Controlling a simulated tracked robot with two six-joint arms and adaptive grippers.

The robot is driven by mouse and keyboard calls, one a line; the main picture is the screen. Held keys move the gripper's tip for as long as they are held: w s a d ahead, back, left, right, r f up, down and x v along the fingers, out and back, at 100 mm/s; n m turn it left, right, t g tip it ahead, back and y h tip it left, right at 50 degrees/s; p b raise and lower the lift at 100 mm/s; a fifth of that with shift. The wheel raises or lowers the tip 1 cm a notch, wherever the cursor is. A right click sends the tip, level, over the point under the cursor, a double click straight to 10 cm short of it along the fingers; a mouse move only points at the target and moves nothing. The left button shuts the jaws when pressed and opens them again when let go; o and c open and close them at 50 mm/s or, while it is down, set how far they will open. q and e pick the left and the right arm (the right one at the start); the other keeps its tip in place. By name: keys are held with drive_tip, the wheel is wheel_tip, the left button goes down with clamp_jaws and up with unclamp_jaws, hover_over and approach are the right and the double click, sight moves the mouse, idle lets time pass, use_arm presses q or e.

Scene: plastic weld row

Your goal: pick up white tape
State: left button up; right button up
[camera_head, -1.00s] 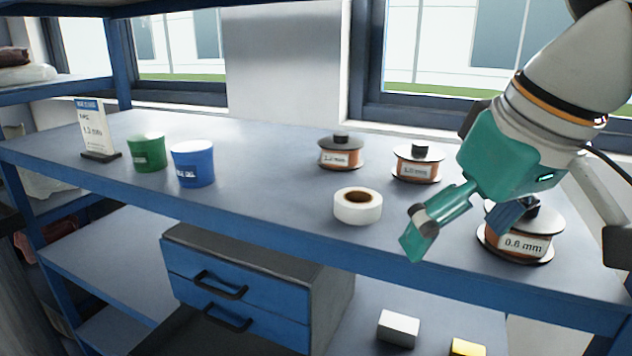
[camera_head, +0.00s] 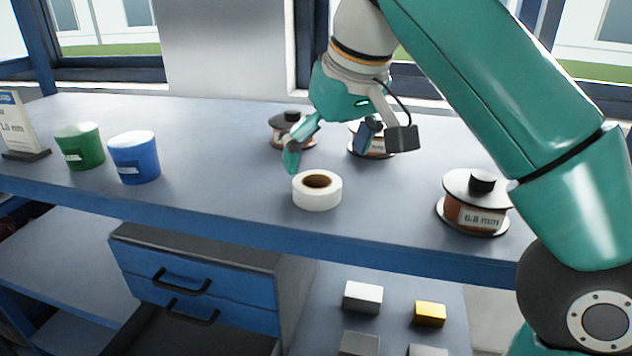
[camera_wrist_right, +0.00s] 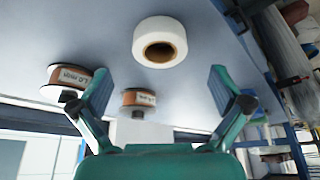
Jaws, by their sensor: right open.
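The white tape (camera_head: 317,196) is a short roll with a brown core, lying flat on the bench top near its front edge. It also shows in the right wrist view (camera_wrist_right: 160,42), ahead of the fingers and centred between them. My right gripper (camera_head: 330,157) is above the bench, just behind the tape in the head view, with its fingers apart and nothing between them. The wrist view shows both fingers (camera_wrist_right: 160,84) spread wide. The gripper and the tape are apart. My left gripper is not in view.
Wire spools stand behind the tape (camera_head: 291,131) and to its right (camera_head: 473,203). A green cup (camera_head: 80,147) and a blue cup (camera_head: 134,158) stand to the left. The bench (camera_head: 230,200) is clear between the blue cup and the tape. A blue drawer unit (camera_head: 195,285) sits below.

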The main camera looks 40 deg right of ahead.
sight(317, 181)
drive_tip(key=shift+w+f, duration=0.2)
drive_tip(key=shift+w, duration=0.1)
drive_tip(key=b+x, duration=0.1)
drive_tip(key=x, duration=0.3)
drive_tip(key=shift+s+f+b, duration=0.1)
drive_tip(key=shift+s+b, duration=0.05)
drive_tip(key=shift+b, duration=0.2)
drive_tip(key=shift+w+f, duration=0.25)
drive_tip(key=shift+f, duration=0.05)
drive_tip(key=shift+c, duration=0.2)
drive_tip(key=shift+s, duration=0.1)
drive_tip(key=c, duration=1.1)
drive_tip(key=shift+r, duration=0.15)
drive_tip(key=shift+c, duration=0.2)
